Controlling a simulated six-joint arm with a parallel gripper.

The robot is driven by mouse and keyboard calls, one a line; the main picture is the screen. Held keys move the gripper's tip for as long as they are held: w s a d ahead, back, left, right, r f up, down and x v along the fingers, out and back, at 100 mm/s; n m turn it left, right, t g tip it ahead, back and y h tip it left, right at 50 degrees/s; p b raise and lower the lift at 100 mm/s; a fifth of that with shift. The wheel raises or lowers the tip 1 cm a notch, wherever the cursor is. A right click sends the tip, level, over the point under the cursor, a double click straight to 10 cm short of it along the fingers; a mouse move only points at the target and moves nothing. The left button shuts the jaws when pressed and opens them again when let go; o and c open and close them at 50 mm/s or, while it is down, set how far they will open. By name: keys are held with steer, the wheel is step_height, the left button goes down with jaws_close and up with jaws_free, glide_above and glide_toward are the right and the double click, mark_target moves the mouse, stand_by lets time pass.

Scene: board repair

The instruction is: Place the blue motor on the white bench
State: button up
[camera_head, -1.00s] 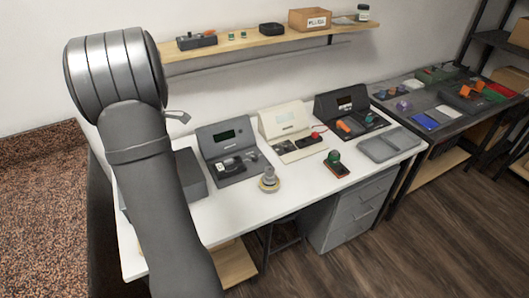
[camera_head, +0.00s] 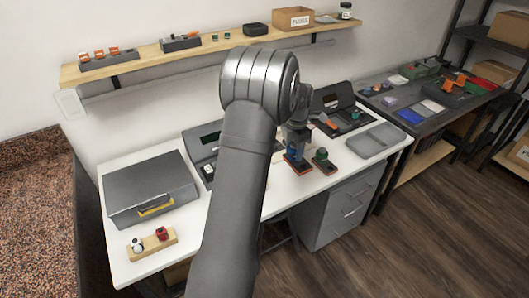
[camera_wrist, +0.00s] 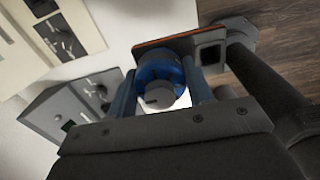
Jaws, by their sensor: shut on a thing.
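The blue motor (camera_head: 294,156) is in my gripper (camera_head: 297,140), over the front part of the white bench (camera_head: 284,188), just left of a green motor (camera_head: 323,156). An orange-edged base plate shows under it; I cannot tell whether it touches the bench top. In the wrist view the blue motor (camera_wrist: 158,73) sits between the two fingers of my gripper (camera_wrist: 160,92), which are shut on it. Its grey shaft end faces the camera and its orange-edged plate (camera_wrist: 180,42) sticks out beyond.
A closed grey case (camera_head: 150,185) and a small wooden block (camera_head: 152,243) with white and red parts stand on the left of the bench. Dark test consoles line the back. A grey tray (camera_head: 374,140) lies at the right. A wooden shelf (camera_head: 210,46) runs above.

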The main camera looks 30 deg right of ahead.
steer(key=s+d+f, duration=0.1)
steer(key=s+d, duration=0.5)
steer(key=s, duration=0.1)
glide_above(293, 172)
step_height(293, 172, down, 7)
steer(key=shift+s+f, duration=0.1)
steer(key=shift+f, duration=1.95)
steer(key=shift+f, duration=0.1)
steer(key=o, duration=0.8)
steer(key=shift+f, duration=0.1)
steer(key=o, duration=0.5)
